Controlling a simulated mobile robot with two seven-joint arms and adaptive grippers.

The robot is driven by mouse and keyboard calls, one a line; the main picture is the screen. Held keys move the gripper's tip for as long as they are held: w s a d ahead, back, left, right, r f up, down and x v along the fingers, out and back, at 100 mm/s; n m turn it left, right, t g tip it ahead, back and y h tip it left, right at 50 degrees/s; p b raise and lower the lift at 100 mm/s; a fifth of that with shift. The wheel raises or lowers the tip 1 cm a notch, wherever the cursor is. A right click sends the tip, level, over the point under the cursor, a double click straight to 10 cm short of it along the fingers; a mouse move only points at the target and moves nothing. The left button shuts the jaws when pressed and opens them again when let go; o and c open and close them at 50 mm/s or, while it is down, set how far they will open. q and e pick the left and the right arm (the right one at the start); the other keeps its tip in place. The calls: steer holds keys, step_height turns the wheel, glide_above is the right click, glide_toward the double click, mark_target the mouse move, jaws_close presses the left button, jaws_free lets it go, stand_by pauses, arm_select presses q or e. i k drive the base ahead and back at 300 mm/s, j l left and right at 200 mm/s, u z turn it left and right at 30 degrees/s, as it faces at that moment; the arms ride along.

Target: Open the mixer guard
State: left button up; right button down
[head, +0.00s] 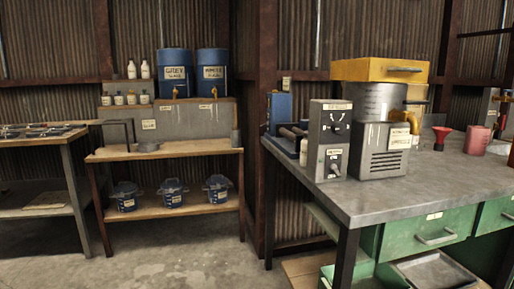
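A mixer stands on the grey workbench at the right, with a vented grey base (384,155). Its yellow guard (362,70) is a box-like cover with a dark bar handle (405,69) on its front. The guard sits low over the top of a grey graduated vessel (370,101), and looks closed. A yellow spout or pipe (412,120) is at the vessel's right side. A grey control box (327,140) with knobs stands to the left of the mixer base. Neither of my grippers is in view.
The grey workbench top (395,198) is clear in front of the mixer; green drawers (430,234) are below. A red funnel (440,138) and pink cup (476,140) stand to the right. A wooden shelf (165,149) with blue drums (174,72) is at left. Floor is open there.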

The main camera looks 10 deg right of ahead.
mark_target(367, 69)
steer(key=l, duration=0.85)
steer(key=k+l+u, duration=0.1)
steer(key=l, duration=0.8)
